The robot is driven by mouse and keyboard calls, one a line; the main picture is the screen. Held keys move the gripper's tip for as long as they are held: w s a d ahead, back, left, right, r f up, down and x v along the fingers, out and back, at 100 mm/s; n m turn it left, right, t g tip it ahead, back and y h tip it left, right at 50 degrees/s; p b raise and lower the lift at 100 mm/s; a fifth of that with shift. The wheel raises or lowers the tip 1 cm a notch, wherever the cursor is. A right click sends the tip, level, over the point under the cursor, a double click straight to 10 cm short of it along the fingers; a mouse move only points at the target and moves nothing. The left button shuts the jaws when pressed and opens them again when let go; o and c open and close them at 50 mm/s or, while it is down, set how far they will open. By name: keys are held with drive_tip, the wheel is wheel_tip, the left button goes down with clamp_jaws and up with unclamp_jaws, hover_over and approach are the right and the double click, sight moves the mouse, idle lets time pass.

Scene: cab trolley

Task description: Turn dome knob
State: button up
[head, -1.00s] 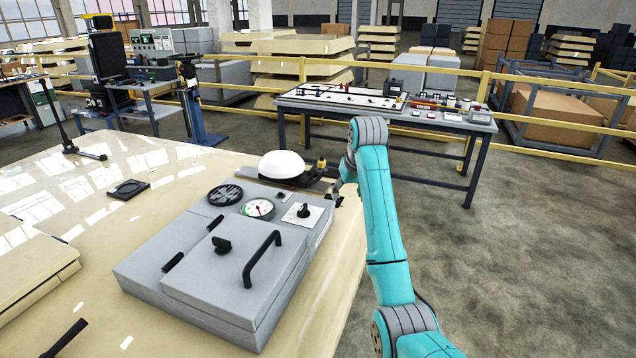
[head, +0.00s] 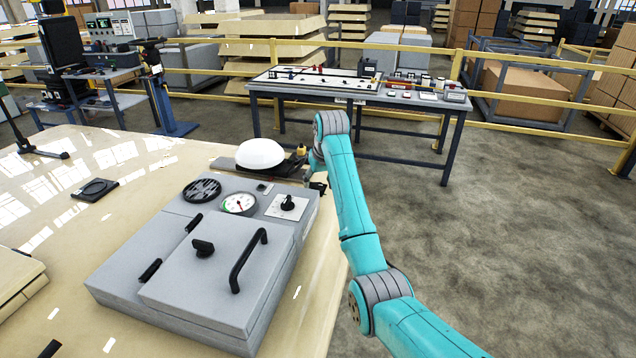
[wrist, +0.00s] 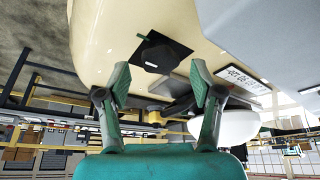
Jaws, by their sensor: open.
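A dark rounded knob (wrist: 159,57) sits on a black square plate with a small green mark, fixed to the cream surface in the wrist view. My gripper (wrist: 160,82) is open, with one green finger on each side below the knob in the picture. The fingers look empty, and I cannot tell whether they touch the knob. The white dome (head: 260,154) stands on a dark base behind the grey box in the head view; it also shows in the wrist view (wrist: 238,126), right of the fingers. In the head view my gripper (head: 318,186) is small and partly hidden beside the bench edge.
The grey box (head: 130,278) carries a gauge (head: 239,203), a black knob on a white plate (head: 287,204) and a lid with a black handle (head: 246,262). A cluttered table (head: 358,95) and yellow railing (head: 520,92) stand behind. The floor at right is clear.

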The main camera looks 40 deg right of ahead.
drive_tip(key=shift+w+f, duration=0.2)
drive_tip(key=shift+f, duration=0.35)
drive_tip(key=c, duration=1.1)
drive_tip(key=shift+c, duration=0.2)
